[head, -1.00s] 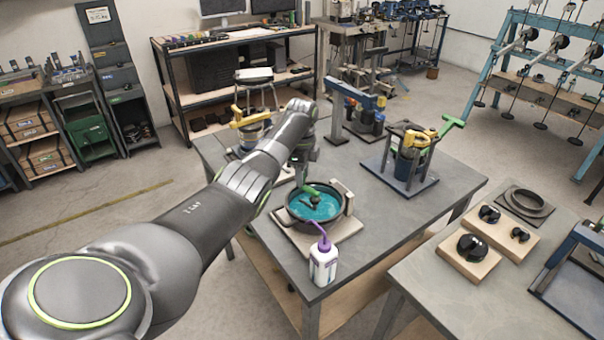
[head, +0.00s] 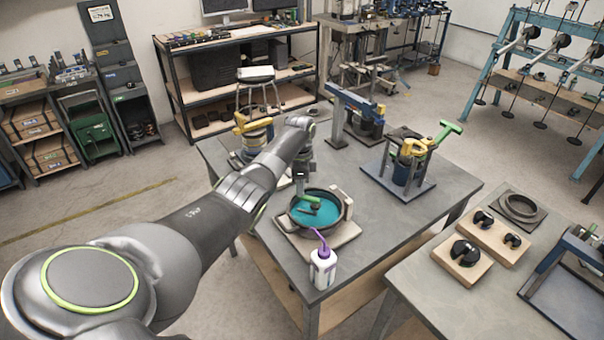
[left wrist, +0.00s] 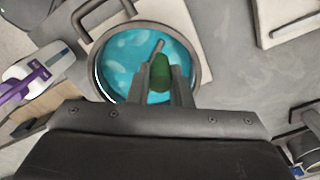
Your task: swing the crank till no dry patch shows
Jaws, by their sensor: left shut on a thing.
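A round dark pan (head: 346,211) holds teal liquid or coating and stands on a pale board on the grey bench. In the left wrist view the pan (left wrist: 206,73) shows paler blue patches on its teal surface (left wrist: 122,58). A crank with a green grip (left wrist: 160,72) and a thin grey arm (left wrist: 157,47) lies over the pan. My left gripper (left wrist: 165,92) is shut on the green grip, one finger on each side. In the head view my left gripper (head: 300,184) reaches down over the pan from the back left. My right gripper is not in view.
A white bottle with a purple spout (head: 322,264) stands just in front of the pan. A stand with yellow parts and a green handle (head: 410,162) is at the right of the bench. A blue press (head: 350,103) is behind. Bare bench lies right of the pan.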

